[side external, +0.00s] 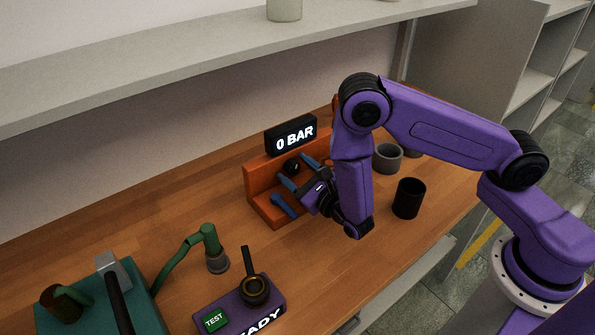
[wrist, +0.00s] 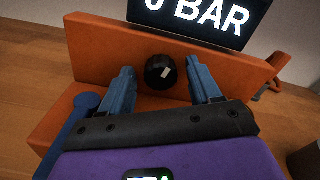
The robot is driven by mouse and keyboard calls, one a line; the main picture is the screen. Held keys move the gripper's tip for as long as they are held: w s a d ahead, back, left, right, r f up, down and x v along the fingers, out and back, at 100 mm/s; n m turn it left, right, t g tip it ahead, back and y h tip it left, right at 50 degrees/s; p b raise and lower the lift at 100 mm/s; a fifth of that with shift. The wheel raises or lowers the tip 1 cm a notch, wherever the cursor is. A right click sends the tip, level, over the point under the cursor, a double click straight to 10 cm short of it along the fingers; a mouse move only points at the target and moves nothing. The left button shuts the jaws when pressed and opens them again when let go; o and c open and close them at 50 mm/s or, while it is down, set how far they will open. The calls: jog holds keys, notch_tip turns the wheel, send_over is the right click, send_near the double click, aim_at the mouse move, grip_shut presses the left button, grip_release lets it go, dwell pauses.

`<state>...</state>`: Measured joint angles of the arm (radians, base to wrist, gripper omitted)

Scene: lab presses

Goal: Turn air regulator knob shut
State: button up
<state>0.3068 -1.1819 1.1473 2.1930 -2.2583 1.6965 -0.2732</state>
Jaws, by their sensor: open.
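The air regulator is an orange L-shaped stand (side external: 262,180) on the wooden bench, and it fills much of the wrist view (wrist: 100,55). Its round black knob (wrist: 160,71) with a small white mark sits on the upright panel; it also shows in the side view (side external: 291,167). The display (side external: 291,135) above the panel reads "0 BAR". My gripper (wrist: 163,82) is open, with blue fingers on the left and right of the knob. In the side view my gripper (side external: 298,172) is at the panel. Whether the fingers touch the knob cannot be told.
A blue handle-like part (side external: 283,206) lies at the stand's base, left of my gripper. A black cup (side external: 408,198) and a grey cup (side external: 387,157) stand to the right. A purple box (side external: 240,307) and a green machine (side external: 90,305) occupy the front left.

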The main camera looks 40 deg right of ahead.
jog(key=s, duration=1.5)
jog(key=shift+s+a, duration=0.1)
jog(key=shift+s, duration=1.1)
jog(key=m, duration=0.5)
jog(key=shift+s+f, duration=0.1)
jog(key=shift+f, duration=0.1)
jog(key=w, duration=1.7)
jog(key=shift+w, duration=0.2)
jog(key=shift+c, duration=0.3)
jog(key=c, duration=1)
